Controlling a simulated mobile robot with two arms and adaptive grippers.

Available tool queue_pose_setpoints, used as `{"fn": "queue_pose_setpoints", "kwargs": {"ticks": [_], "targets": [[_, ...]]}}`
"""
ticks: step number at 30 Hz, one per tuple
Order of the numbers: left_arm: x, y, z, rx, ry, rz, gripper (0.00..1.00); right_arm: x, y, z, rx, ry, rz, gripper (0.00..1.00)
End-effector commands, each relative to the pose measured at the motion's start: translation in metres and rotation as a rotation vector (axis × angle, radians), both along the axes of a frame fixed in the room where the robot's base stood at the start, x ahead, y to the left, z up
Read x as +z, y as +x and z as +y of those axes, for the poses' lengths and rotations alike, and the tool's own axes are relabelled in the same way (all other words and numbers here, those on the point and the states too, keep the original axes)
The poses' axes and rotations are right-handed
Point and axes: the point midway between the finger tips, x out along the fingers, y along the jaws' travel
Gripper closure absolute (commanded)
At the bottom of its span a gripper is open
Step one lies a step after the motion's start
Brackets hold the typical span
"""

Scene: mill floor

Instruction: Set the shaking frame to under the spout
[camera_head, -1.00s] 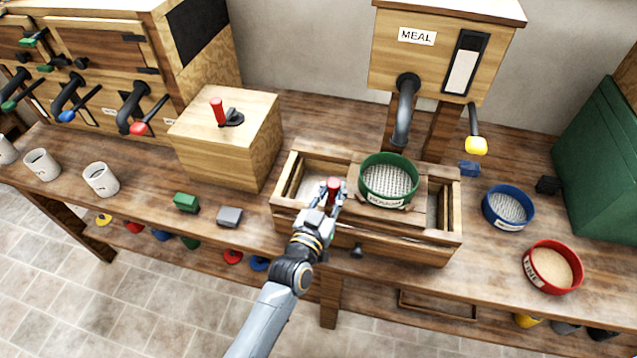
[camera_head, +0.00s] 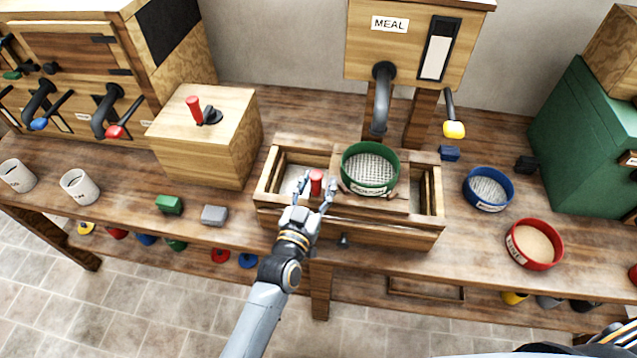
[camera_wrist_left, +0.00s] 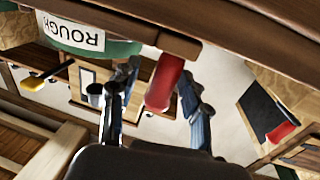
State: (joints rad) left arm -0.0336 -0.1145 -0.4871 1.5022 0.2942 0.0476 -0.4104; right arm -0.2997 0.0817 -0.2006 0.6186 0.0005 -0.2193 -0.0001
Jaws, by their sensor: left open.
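The shaking frame is a wooden slide (camera_head: 400,204) in a long open box (camera_head: 345,229). It carries the green sieve (camera_head: 370,168), labelled ROUGH in the wrist view (camera_wrist_left: 75,35), and has a red handle (camera_head: 317,178) on its left. The grey spout (camera_head: 381,105) hangs from the MEAL hopper (camera_head: 405,42), with its mouth just above and behind the sieve's rim. My left gripper (camera_head: 318,183) is open, its fingers apart on either side of the red handle, which also shows in the wrist view (camera_wrist_left: 165,83). My right gripper is not visible.
A wooden block (camera_head: 205,140) with a red-knobbed lever stands left of the box. A blue sieve (camera_head: 488,188) and a red sieve (camera_head: 534,243) lie to the right. Small green (camera_head: 169,205) and grey (camera_head: 214,215) blocks lie on the bench. A yellow-knobbed lever (camera_head: 453,128) hangs beside the hopper.

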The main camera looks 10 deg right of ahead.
Motion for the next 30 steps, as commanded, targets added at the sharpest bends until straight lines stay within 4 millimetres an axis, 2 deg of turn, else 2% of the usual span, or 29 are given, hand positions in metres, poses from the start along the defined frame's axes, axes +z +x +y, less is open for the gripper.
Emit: {"fn": "queue_pose_setpoints", "kwargs": {"ticks": [15, 21, 30], "targets": [[-0.002, -0.089, 0.043, -0.003, 0.003, 0.005, 0.53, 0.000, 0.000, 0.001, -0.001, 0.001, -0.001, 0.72], [-0.001, -0.104, 0.050, -0.003, 0.002, 0.002, 0.53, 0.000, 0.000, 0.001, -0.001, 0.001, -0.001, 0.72], [-0.001, -0.105, 0.051, -0.003, 0.002, 0.002, 0.53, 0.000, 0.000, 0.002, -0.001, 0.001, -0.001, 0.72]]}}
